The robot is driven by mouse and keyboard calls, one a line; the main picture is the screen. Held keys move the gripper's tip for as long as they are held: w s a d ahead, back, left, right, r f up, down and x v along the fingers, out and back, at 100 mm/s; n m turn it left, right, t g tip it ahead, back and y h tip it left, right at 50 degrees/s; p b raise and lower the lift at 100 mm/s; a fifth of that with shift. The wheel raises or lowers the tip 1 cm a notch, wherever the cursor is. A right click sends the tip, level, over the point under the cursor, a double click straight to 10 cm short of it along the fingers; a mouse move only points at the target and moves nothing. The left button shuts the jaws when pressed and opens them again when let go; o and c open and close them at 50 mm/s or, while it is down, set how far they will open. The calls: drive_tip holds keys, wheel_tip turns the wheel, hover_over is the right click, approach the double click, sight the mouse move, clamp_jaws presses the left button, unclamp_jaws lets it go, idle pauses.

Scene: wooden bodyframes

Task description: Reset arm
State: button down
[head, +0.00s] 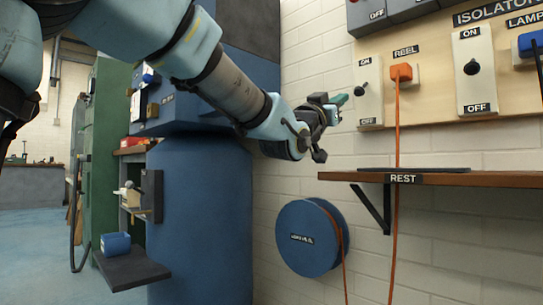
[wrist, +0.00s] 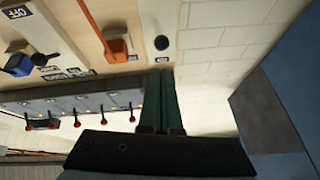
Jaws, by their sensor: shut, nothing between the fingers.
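My gripper (head: 340,100) is held out in front of the wall, beside the left edge of the wooden switch board (head: 435,95). Its green fingers are together and empty, and they also show in the wrist view (wrist: 161,74). In the head view the fingertips appear close to the leftmost ON/OFF switch (head: 370,105). In the wrist view that switch's dark round knob (wrist: 161,42) lies just past the fingertips. I cannot tell whether they touch. My arm reaches down from the upper left.
An orange plug (head: 401,73) with a hanging cable sits right of that switch. A wooden shelf marked REST (head: 460,179) juts out below the board. A blue reel (head: 308,238) hangs on the wall. A blue column (head: 200,220) and green cabinet (head: 105,150) stand left.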

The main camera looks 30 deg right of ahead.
drive_tip(key=shift+w, duration=0.1)
drive_tip(key=w+a+f+n+t+y+p, duration=0.45)
drive_tip(key=w+a+f+y, duration=0.5)
drive_tip(key=w+f, duration=0.45)
drive_tip(key=w+a+f+n+g+y+p, duration=0.1)
drive_tip(key=w+a+f+n+y, duration=0.15)
drive_tip(key=a+f, duration=0.35)
drive_tip(key=w+a+f+n+y+p, duration=0.1)
drive_tip(key=w+a+f+y, duration=0.25)
drive_tip(key=a, duration=0.45)
drive_tip(key=s+a+f+n+g+y+p, duration=0.1)
drive_tip(key=a+f+n+g+y+p, duration=0.1)
drive_tip(key=a+f, duration=0.45)
drive_tip(key=s+a+f+n+g+y+p, duration=0.1)
drive_tip(key=a+f+n+g+y, duration=0.15)
drive_tip(key=a, duration=0.65)
drive_tip(key=s+a+f+n+g+y+p, duration=0.1)
drive_tip(key=s+a+f+g+p, duration=0.15)
drive_tip(key=s+a, duration=0.45)
drive_tip(key=s+a+f+n+g+y+p, duration=0.1)
drive_tip(key=s+a+f+n+g, duration=0.15)
drive_tip(key=s+a, duration=0.35)
wheel_tip(320, 180, up, 37)
drive_tip(key=p, duration=3.7)
drive_tip(key=shift+a+f+m, duration=0.15)
drive_tip(key=shift+m, duration=0.25)
